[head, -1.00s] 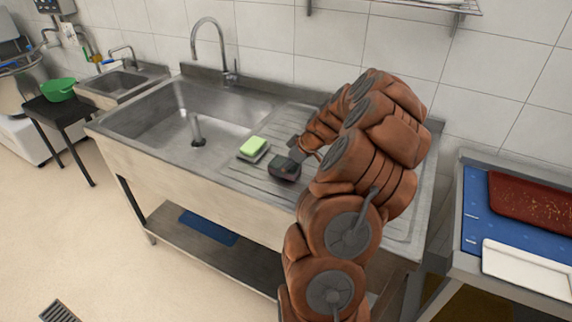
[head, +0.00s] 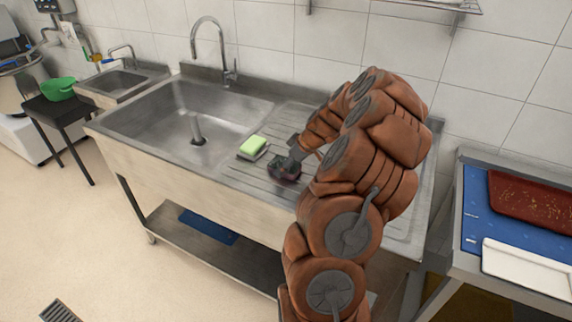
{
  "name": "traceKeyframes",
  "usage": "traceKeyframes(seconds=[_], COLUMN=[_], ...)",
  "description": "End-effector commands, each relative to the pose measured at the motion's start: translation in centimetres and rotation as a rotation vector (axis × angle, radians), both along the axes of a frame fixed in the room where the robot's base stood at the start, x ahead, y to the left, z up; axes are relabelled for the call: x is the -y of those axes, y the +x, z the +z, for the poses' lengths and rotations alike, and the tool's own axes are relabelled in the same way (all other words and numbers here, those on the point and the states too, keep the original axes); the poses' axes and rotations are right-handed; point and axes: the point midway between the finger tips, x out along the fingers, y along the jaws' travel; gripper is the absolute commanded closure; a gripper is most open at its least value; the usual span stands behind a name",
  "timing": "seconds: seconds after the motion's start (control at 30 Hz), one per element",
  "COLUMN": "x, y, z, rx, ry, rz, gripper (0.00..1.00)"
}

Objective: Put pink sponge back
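I see no clearly pink sponge. A light green sponge (head: 253,145) lies on a small grey base (head: 251,156) on the ribbed drainboard (head: 225,170), just right of the sink basin. My gripper (head: 284,172) is low over the drainboard, right of the green sponge and a little nearer the camera, apart from it. The gripper end is small, dark and mottled, with faint reddish and greenish tints. I cannot tell whether its fingers are open or shut, or whether something is between them. My arm hides the drainboard's right part.
The steel basin (head: 165,120) with a tap (head: 228,65) and an upright drain pipe (head: 197,130) lies to the left. A table at right carries a blue mat (head: 495,235), a red board (head: 535,205) and a white tray (head: 525,268). A green bowl (head: 58,90) stands far left.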

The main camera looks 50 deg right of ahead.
Motion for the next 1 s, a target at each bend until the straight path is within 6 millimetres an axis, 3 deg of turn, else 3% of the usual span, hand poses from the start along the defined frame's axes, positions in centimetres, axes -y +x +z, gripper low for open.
traceKeyframes(seconds=[0.7,1.0], x=[1.8,1.9], y=[-5.5,-6.1], z=[8.8,9.9], rx=[0.004,0.0], ry=[-0.005,-0.002], rz=[-0.002,-0.001], gripper=[0.09,0.09])
